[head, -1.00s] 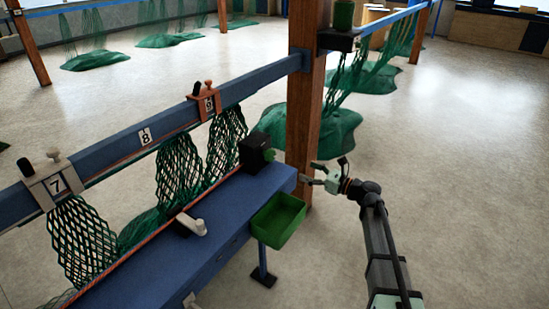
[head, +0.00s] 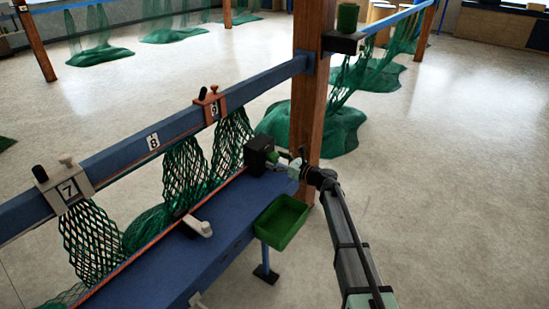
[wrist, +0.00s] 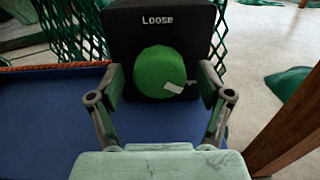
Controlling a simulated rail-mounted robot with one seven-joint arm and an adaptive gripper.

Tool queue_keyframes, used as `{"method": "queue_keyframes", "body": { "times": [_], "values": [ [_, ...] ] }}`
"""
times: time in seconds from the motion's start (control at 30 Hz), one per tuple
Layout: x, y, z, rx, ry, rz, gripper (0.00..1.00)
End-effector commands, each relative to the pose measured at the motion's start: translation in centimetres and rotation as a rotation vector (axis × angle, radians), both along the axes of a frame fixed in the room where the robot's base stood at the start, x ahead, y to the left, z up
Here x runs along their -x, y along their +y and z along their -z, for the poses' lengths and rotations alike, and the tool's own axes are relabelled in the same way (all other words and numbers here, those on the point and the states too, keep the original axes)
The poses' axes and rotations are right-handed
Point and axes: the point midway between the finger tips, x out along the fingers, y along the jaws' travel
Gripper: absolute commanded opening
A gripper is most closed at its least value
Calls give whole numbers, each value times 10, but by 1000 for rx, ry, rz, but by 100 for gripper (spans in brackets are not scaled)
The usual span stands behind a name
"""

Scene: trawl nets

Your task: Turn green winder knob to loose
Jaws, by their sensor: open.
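The green winder knob (wrist: 160,72) is a round knob on the front of a black winder box (wrist: 128,22) marked "Loose" at its top. A small pale pointer on the knob points to the lower right in the wrist view, away from the word. My gripper (wrist: 161,90) is open, with one finger to each side of the knob; I cannot tell whether they touch it. In the head view the winder box (head: 256,151) sits at the far end of the blue bench, and my gripper (head: 288,163) reaches it from the right, partly covering the knob (head: 273,157).
The blue bench (head: 175,255) holds a grey-white handle (head: 198,227). A green tray (head: 281,222) hangs at its right edge, below my gripper. A wooden post (head: 305,100) stands close behind my gripper. Green nets (head: 185,175) hang left of the bench. The floor to the right is clear.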

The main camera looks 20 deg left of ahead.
Motion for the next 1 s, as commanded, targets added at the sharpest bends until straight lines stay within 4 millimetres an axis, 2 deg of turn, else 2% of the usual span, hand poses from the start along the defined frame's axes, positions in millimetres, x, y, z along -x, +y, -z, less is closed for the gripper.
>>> {"method": "queue_keyframes", "body": {
  "times": [0.1,0.4,0.43,0.5,0.6,1.0],
  "values": [
    [-1,7,0,0,0,-1,78],
    [-1,8,0,0,0,-1,78],
    [-1,8,0,0,0,-1,75],
    [-2,8,0,0,0,-1,50],
    [-2,8,0,0,0,-1,18],
    [-2,9,2,8,-36,-1,18]
  ]
}}
